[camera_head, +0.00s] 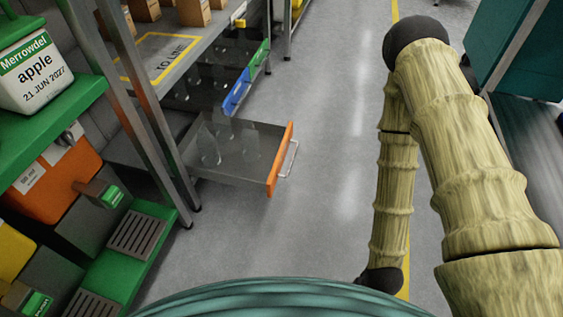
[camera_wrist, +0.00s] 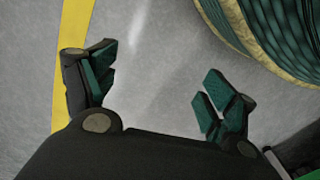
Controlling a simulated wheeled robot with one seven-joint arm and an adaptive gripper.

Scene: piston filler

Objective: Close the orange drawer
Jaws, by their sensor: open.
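The orange drawer (camera_head: 278,157) is pulled out from under the bench on the left in the head view. Its box is grey, its front is orange, and a silver handle (camera_head: 292,158) sits on the front. Several clear bottle-like items stand inside it. In the wrist view my gripper (camera_wrist: 158,90) is open and empty, with its green-padded fingers spread over the grey floor. The gripper does not show clearly in the head view; my arm stands to the right of the drawer, well apart from it. The drawer does not show in the wrist view.
Blue (camera_head: 236,93) and green (camera_head: 258,62) drawer fronts lie beyond the orange one. A bench (camera_head: 200,55) with boxes is above them. A green shelf unit (camera_head: 60,108) is at near left. The grey aisle floor (camera_head: 325,190) between drawer and arm is clear.

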